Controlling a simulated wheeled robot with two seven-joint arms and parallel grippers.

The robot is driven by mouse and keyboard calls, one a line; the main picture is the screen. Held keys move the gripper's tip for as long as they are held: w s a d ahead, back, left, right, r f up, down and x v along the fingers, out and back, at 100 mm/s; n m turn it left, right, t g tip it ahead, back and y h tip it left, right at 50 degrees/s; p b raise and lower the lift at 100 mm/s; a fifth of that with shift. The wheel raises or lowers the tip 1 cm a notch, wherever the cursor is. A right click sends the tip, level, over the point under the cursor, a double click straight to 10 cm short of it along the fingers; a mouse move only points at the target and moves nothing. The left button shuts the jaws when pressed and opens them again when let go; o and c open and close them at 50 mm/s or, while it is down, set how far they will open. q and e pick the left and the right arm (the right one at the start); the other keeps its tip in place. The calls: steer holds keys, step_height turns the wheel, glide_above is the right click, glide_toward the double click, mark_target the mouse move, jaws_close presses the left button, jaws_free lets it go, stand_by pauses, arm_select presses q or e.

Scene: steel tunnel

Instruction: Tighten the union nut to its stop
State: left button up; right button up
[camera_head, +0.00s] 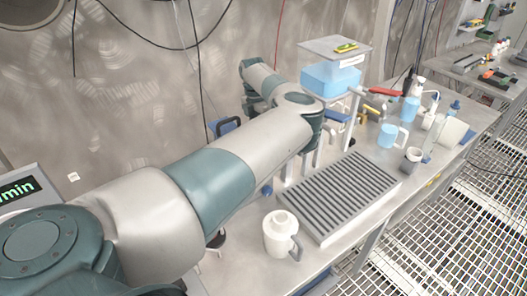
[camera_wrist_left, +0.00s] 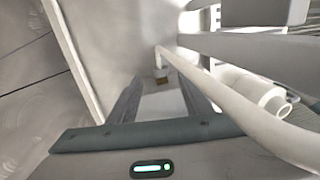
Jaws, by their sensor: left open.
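I cannot pick out the union nut for certain. In the left wrist view, a pale bent pipe (camera_wrist_left: 215,84) runs in from the right, and a small dark brownish fitting (camera_wrist_left: 162,79) sits below its end, beyond my fingers. My left gripper (camera_wrist_left: 160,98) is open, with its two fingers apart and nothing visibly held between them. In the head view my left arm crosses from the lower left to the middle, and its gripper is hidden. A red-handled valve (camera_head: 386,92) and brass-coloured fittings (camera_head: 372,113) stand on the bench. My right gripper is not in view.
Cables hang along the wall. A grated floor (camera_head: 440,215) lies to the right.

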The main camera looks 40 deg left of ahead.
arm_select(q)
steer(key=f, duration=0.2)
steer(key=f+p, duration=0.1)
steer(key=f, duration=0.1)
steer(key=d+f, duration=0.1)
steer(key=f, duration=0.1)
steer(key=shift+s+f, duration=0.15)
steer(key=shift+f, duration=0.05)
steer(key=c, duration=1.1)
